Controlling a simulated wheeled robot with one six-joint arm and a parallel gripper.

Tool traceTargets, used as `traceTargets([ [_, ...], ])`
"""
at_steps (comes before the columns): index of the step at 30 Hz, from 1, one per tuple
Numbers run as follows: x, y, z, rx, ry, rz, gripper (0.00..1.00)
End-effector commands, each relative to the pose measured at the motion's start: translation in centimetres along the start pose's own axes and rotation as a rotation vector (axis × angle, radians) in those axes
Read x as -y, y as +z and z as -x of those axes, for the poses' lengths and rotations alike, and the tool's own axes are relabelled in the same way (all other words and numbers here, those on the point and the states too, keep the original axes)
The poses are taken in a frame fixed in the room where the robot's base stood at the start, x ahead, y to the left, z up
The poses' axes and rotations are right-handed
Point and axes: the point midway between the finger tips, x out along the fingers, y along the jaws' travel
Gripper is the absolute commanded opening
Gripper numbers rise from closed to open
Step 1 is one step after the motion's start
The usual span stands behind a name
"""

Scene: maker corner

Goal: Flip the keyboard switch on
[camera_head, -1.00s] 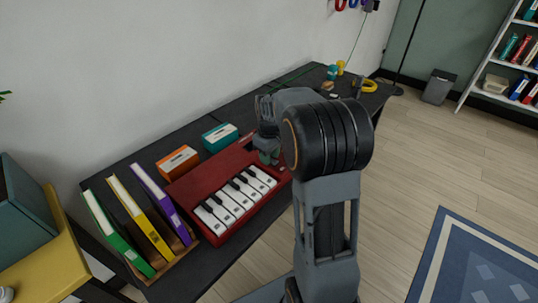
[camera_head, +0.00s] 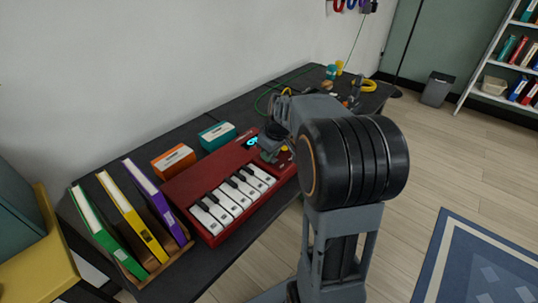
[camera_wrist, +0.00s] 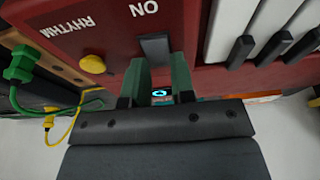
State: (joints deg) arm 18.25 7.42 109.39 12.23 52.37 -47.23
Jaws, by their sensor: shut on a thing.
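The red keyboard (camera_head: 190,205) with white and black keys lies on the dark bench; its red face fills the top of the wrist view (camera_wrist: 225,20). A grey switch lever (camera_wrist: 155,46) stands beside the printed word ON. My gripper (camera_wrist: 163,75) has its green fingers closed around the lever's end, one on each side. In the head view my gripper (camera_head: 268,155) is at the keyboard's right end, and the lever is hidden there. A small cyan-lit display (camera_head: 252,142) glows on the keyboard; a cyan glow also shows between the fingers in the wrist view (camera_wrist: 160,94).
A yellow knob (camera_wrist: 92,64) labelled RHYTHM sits beside the switch. Green (camera_wrist: 22,62) and yellow plugs with cables are close by. Orange (camera_head: 173,160) and teal (camera_head: 217,136) boxes stand behind the keyboard; upright binders (camera_head: 130,215) stand at its left.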

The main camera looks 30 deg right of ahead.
Motion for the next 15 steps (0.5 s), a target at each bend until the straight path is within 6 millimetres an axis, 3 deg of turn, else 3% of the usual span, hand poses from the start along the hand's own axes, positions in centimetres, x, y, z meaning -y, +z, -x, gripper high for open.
traceTargets([
  [2, 0.03, -0.03, 0.02, 0.000, -0.001, 0.000, 0.00],
  [3, 0.03, -0.03, 0.02, 0.000, -0.001, 0.000, 0.24],
  [11, 0.00, -0.02, 0.02, 0.001, 0.000, -0.001, 0.49],
  [15, -0.01, -0.01, 0.01, 0.001, 0.000, -0.001, 0.49],
])
